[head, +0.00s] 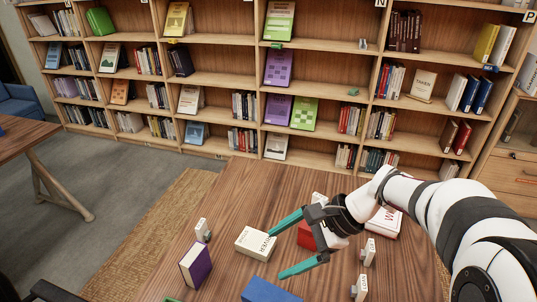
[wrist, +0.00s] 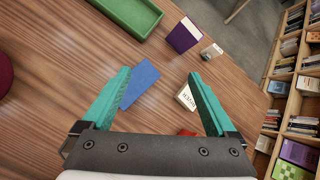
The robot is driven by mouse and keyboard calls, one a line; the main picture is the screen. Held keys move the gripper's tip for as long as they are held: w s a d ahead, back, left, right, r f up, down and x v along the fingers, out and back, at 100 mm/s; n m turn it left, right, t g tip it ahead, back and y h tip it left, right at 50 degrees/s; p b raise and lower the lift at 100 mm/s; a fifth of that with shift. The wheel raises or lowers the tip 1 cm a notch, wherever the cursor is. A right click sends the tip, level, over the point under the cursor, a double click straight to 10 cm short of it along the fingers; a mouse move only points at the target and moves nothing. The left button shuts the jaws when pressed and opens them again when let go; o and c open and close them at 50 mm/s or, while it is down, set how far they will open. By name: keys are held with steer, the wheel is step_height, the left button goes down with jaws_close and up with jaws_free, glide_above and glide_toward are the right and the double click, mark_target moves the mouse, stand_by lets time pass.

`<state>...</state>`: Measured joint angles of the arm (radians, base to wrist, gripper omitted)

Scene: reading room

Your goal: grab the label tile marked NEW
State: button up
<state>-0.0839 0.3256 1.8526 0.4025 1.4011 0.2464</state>
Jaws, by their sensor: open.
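Several small white label tiles stand on the wooden table in the head view: one at the left (head: 202,229), one behind my gripper (head: 319,199), and two at the right, one farther back (head: 369,250) and one nearer (head: 360,287). Their lettering is too small to read, so I cannot tell which is marked NEW. The left tile also shows in the wrist view (wrist: 212,51), beyond the purple book. My gripper (head: 278,254) is open, its teal fingers wide apart over the table. Nothing is between its fingertips (wrist: 158,74).
A cream book (head: 255,243) lies by one fingertip. A purple book (head: 196,265) stands left, a blue book (head: 268,291) lies in front, and a red item (head: 306,236) is partly hidden by my gripper. A green tray (wrist: 152,22) is beyond. Bookshelves (head: 220,80) line the back.

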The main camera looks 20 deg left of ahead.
steer(key=w+a+f+m+y, duration=0.35)
steer(key=w+a+f, duration=0.45)
steer(key=w, duration=0.3)
steer(key=m+t+y, duration=0.1)
steer(key=m+y, duration=0.1)
steer(key=m, duration=0.1)
glide_toward(203, 225)
steer(key=x, duration=0.8)
steer(key=shift+s, duration=0.1)
jaws_close()
